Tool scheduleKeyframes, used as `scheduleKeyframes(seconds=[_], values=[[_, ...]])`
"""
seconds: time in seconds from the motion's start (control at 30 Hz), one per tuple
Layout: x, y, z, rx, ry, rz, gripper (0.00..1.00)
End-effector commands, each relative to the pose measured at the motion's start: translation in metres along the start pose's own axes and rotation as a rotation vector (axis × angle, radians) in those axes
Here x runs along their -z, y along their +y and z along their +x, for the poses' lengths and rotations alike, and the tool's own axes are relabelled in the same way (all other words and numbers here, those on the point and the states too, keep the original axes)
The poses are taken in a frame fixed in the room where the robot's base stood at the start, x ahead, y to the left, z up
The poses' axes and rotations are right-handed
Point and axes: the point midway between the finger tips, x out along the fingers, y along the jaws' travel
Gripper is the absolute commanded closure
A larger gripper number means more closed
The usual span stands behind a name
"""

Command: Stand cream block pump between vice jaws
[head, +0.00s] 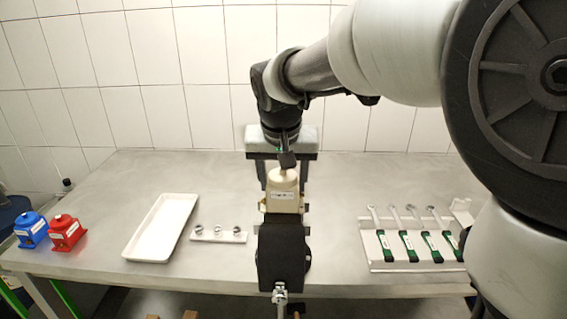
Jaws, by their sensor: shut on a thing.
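The cream block pump (283,199) is upright at the middle of the bench, with its label facing me. The pump's lower part is at the vice's far end, behind the front jaw. The jaw gap and the pump's base are hidden, so I cannot tell whether it rests on anything.
On the left are a blue pump (31,230), a red pump (66,232), an empty white tray (160,228) and a small rack (218,236) with round fittings. On the right, several green-handled tools (408,245) lie on a board. Bare bench lies between these and the vice.

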Motion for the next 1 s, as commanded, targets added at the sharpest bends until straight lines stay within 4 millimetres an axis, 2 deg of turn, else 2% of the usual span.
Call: scheduleKeyframes(seconds=[0.53,1.0], values=[[-0.015,0.000,0.037,0.001,0.004,0.000,0.89],[-0.017,0.000,0.043,0.001,0.004,0.001,0.89]])
